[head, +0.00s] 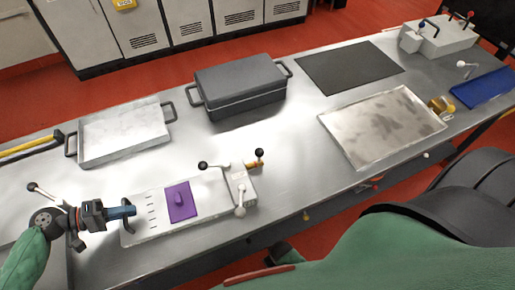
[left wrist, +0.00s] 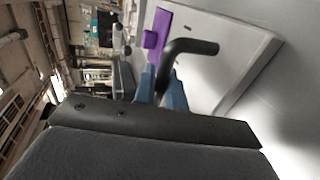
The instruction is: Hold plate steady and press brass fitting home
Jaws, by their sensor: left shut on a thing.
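A pale plate (head: 152,231) lies near the front edge of the table, with a dark bar handle (head: 127,227) at its left end. My left gripper (head: 130,212) has blue fingers and is shut on this handle. The left wrist view shows the fingers (left wrist: 160,88) around the dark handle (left wrist: 190,47). A purple block with a knob (head: 181,201) sits on the plate. A small brass-coloured part (head: 252,165) shows beside the lever clamp at the plate's right end; whether it is seated cannot be told. My right gripper is not in view.
The white clamp block (head: 239,185) carries black-knobbed levers. A metal tray (head: 121,134), a dark lidded box (head: 238,88), a black mat (head: 348,68) and a worn tray (head: 381,126) stand behind and to the right. A brass-coloured ring (head: 440,106) lies near a blue tray (head: 484,89).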

